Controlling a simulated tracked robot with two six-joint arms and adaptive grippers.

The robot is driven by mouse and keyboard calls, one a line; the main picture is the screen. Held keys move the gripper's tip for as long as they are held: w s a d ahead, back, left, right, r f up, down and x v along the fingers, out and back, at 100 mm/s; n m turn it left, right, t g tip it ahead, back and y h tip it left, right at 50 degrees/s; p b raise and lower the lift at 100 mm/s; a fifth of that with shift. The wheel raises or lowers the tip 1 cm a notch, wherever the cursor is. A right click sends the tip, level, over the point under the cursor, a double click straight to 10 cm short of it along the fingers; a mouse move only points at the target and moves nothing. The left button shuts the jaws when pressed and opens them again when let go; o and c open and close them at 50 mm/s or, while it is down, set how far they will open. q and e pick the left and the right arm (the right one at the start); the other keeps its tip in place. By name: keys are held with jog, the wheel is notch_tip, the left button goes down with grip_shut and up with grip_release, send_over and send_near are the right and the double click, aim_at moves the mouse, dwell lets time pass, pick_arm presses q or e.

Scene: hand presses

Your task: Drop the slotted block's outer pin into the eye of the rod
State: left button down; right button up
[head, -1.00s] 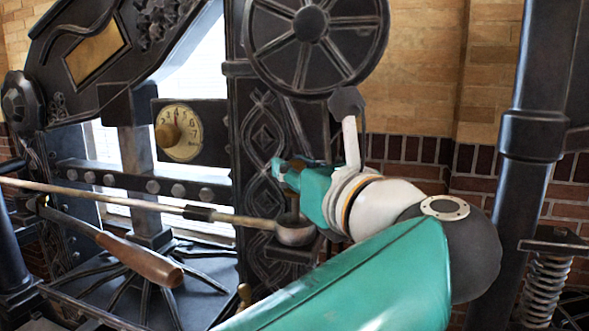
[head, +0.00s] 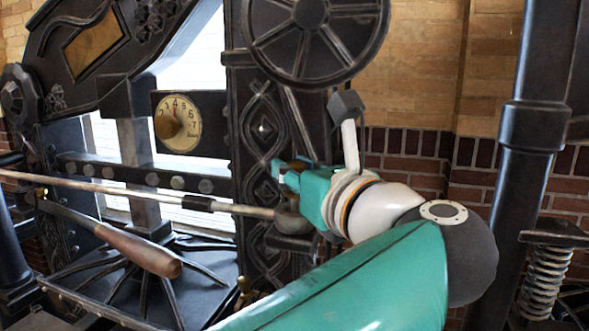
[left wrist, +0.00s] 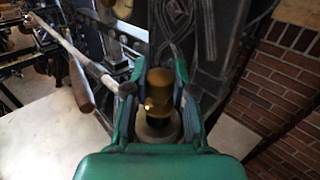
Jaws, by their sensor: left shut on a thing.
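My left gripper (head: 292,170) is shut on the brass pin (left wrist: 158,88), held between its teal fingers. In the head view only a little brass shows at the fingertips. The long rod (head: 120,188) runs in from the left, and its round grey end with the eye (head: 292,222) lies just below the gripper. The eye's opening is hidden from this angle, so I cannot tell whether the pin is in it. In the left wrist view a grey ring (left wrist: 157,132) shows close to the pin. The slotted block cannot be made out clearly. My right gripper is not in view.
The black press frame with a spoked wheel (head: 310,12) stands close behind the gripper. A dial (head: 180,122) is on the press. A lever with a wooden handle (head: 140,250) lies below the rod. A dark column (head: 530,150) and spring (head: 545,285) stand at right.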

pick_arm(q)
jog(key=shift+f+b, duration=0.35)
jog(key=shift+f, duration=0.35)
dwell(0.6)
jog(key=c, duration=0.9)
grip_release()
jog(key=shift+o, duration=0.3)
jog(key=o, duration=0.6)
